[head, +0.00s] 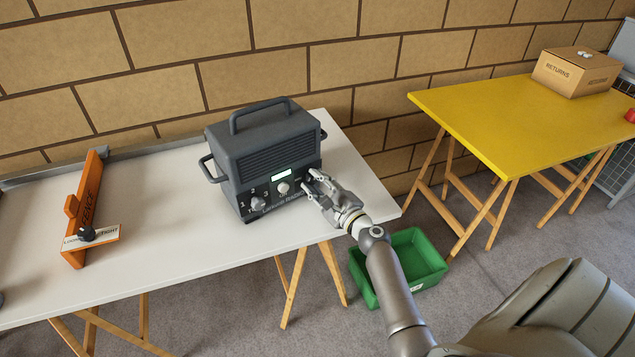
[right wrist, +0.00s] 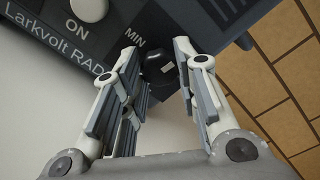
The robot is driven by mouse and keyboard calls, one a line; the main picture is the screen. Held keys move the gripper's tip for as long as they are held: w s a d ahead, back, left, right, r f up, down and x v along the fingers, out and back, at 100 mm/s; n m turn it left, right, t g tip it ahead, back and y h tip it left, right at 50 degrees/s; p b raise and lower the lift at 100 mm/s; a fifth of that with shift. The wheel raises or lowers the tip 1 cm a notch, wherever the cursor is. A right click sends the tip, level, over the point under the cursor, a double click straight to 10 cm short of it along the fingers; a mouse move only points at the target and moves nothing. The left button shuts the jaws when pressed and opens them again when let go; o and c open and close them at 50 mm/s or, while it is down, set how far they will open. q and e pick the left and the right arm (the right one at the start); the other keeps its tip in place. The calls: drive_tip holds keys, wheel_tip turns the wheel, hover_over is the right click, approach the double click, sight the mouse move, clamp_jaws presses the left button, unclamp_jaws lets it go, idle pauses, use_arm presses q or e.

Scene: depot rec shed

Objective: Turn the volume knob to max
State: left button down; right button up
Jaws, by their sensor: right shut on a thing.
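The dark grey Larkvolt radio (head: 262,150) stands on the white table, its control face turned toward me. My right gripper (head: 314,181) is at the right end of that face. In the right wrist view its fingers (right wrist: 158,60) are shut on the black volume knob (right wrist: 157,70), one finger on each side. The knob carries a small pale mark, and the word MIN is printed beside it. MAX is not visible. In the head view the gripper mostly hides this knob. My left gripper is not in view.
A numbered selector knob (head: 257,203) and a pale round button (head: 283,188) share the radio's face. An orange gauge fixture (head: 86,205) stands to the left on the white table (head: 170,245). A green bin (head: 420,250) is on the floor. A yellow table (head: 490,115) holds a box (head: 575,75).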

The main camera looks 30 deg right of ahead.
drive_tip(key=m+p, duration=0.1)
drive_tip(key=m, duration=0.3)
drive_tip(key=shift+m, duration=0.3)
drive_tip(key=m+p, duration=0.1)
drive_tip(key=m, duration=0.2)
drive_tip(key=shift+m+p, duration=0.4)
drive_tip(key=m+p, duration=0.2)
drive_tip(key=m, duration=0.3)
drive_tip(key=shift+a+f+m+p, duration=0.1)
drive_tip(key=shift+m+p, duration=0.6)
drive_tip(key=shift+m, duration=0.6)
drive_tip(key=shift+c, duration=0.2)
drive_tip(key=o, duration=1.1)
drive_tip(key=shift+c, duration=0.2)
drive_tip(key=shift+s, duration=0.15)
drive_tip(key=s, duration=1.1)
drive_tip(key=shift+s, duration=0.4)
